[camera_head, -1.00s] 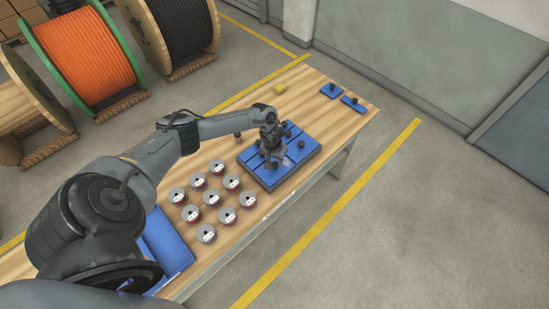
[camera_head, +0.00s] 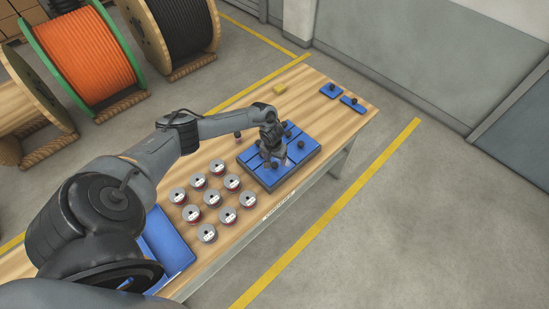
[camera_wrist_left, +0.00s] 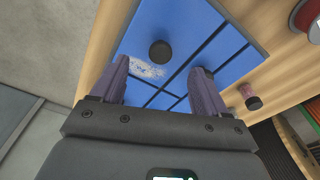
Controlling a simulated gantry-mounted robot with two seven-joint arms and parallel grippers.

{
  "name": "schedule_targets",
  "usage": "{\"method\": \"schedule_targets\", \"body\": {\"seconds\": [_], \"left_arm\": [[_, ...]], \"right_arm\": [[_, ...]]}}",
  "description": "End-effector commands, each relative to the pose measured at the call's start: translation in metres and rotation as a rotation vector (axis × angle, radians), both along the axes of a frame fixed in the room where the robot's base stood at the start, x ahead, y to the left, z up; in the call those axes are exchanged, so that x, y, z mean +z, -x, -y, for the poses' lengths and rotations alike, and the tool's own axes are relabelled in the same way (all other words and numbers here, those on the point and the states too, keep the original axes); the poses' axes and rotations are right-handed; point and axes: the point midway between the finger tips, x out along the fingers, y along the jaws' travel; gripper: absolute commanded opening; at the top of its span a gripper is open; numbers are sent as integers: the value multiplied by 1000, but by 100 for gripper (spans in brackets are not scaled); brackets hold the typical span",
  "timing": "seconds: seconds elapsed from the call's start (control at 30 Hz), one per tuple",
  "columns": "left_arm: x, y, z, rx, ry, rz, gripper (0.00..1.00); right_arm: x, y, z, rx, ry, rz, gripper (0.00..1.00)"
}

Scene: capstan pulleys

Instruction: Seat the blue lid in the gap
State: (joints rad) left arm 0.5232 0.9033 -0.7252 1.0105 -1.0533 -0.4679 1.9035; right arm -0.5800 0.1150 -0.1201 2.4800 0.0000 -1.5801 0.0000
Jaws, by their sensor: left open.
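A grey box (camera_head: 270,187) on the wooden table is topped with blue lids (camera_head: 312,138) that carry black knobs. In the left wrist view, blue lids (camera_wrist_left: 215,52) lie side by side with thin dark seams between them. A second knob (camera_wrist_left: 207,71) is partly hidden by the right-hand finger. My left gripper (camera_head: 270,152) is over the box, fingers pointing down, open and empty (camera_wrist_left: 162,66). I cannot tell which lid is loose. My right gripper is not in view.
Two more blue lids with knobs (camera_head: 332,90) (camera_head: 353,104) lie at the table's far end. A yellow block (camera_head: 280,89) is near the back edge. Several grey-and-red pulleys (camera_head: 209,200) and a blue tray (camera_head: 168,244) are left of the box.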

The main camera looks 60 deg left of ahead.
Motion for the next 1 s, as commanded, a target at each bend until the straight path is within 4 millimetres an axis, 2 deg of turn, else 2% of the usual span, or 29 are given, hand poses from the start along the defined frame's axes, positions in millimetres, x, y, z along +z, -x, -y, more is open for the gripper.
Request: {"method": "schedule_targets", "body": {"seconds": [0.17,0.6,0.8,1.0], "left_arm": [[20,1,1,-2,-1,2,74],[89,8,6,-2,-1,3,74],[103,10,7,-1,-1,2,74],[105,10,7,1,0,1,74]], "right_arm": [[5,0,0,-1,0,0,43],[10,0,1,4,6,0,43],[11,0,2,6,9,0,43],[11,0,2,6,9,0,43]]}}
